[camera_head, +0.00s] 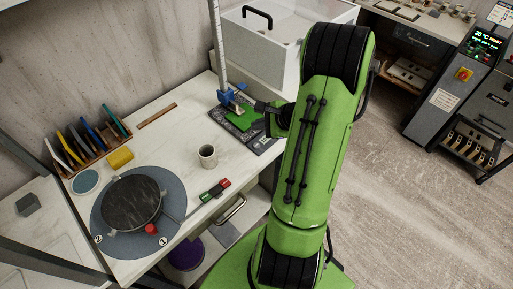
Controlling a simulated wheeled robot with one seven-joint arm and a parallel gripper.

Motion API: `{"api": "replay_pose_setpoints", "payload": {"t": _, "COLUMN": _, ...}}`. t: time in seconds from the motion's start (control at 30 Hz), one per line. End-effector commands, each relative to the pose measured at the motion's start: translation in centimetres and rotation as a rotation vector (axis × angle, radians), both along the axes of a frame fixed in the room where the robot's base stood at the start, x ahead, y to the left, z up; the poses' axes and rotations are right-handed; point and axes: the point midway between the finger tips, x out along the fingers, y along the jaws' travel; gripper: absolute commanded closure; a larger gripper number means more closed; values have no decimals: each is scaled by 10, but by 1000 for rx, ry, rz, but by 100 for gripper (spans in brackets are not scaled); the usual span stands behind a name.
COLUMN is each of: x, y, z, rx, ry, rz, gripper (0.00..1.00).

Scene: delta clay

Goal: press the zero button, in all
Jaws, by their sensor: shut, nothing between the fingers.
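I cannot make out a zero button at this size. A height gauge with a tall pale column and a blue slider (226,97) stands at the back of the white bench. A green slab (241,117) lies on a dark plate (262,142) beside the gauge's foot. My gripper (262,107) is small in view, at the right of the gauge and above or beside the slab. It is shut and empty. My green arm hides the area to its right. I cannot tell whether the gripper touches anything.
A grey cup (207,155) stands in front of the gauge. A white bin (262,52) stands behind my arm.

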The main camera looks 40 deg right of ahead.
Motion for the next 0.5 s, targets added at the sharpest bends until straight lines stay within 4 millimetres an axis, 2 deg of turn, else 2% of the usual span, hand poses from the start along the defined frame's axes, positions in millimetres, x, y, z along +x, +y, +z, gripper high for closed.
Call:
{"api": "replay_pose_setpoints", "payload": {"t": 0.03, "x": 0, "y": 0, "z": -15, "rx": 1, "ry": 1, "rz": 0, "gripper": 100}}
{"api": "replay_pose_setpoints", "payload": {"t": 0.3, "x": 0, "y": 0, "z": -55, "rx": 0, "ry": 1, "rz": 1, "gripper": 100}}
{"api": "replay_pose_setpoints", "payload": {"t": 0.5, "x": 0, "y": 0, "z": -65, "rx": 0, "ry": 1, "rz": 1, "gripper": 100}}
